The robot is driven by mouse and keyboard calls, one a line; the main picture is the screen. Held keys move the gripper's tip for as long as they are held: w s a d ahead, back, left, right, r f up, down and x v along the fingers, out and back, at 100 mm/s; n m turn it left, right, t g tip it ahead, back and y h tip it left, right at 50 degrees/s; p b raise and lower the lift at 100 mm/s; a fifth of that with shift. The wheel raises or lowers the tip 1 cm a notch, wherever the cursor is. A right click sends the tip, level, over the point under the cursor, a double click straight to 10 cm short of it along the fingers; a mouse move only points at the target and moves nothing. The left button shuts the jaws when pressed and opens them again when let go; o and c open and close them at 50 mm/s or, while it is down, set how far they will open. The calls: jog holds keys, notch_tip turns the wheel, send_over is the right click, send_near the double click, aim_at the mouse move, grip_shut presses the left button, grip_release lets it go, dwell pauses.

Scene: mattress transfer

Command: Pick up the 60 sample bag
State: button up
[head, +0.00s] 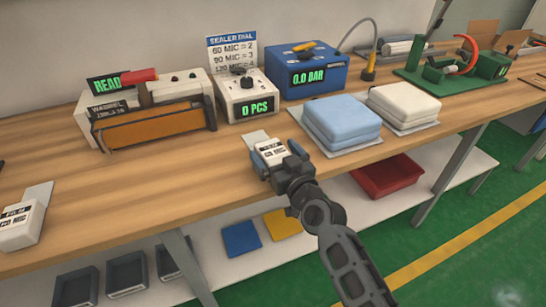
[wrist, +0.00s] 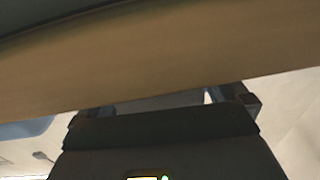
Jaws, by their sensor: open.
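A small white block-like bag (head: 270,149) with a dark-printed label lies near the front edge of the workbench in the head view. Its number is too small to read surely. My gripper (head: 278,160) is at its near side, jaws open, with part of the bag hidden behind it. I cannot tell whether the fingers touch it. A similar white bag (head: 20,229), labelled FILM with what looks like 120 MIC, sits at the far left. In the wrist view my gripper (wrist: 160,108) shows dark fingers spread apart below a tan band; no bag is clearly visible there.
The wooden bench (head: 120,205) holds a sealer (head: 150,112), a counter box (head: 245,95), a blue pressure box (head: 307,72), blue pads (head: 340,120) and white pads (head: 403,103). The lower shelf holds a red tray (head: 387,177). Bench left of my gripper is clear.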

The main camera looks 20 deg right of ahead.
jog(key=shift+c, duration=0.5)
jog(key=c, duration=1)
jog(key=shift+o, duration=0.2)
jog(key=shift+r, duration=0.1)
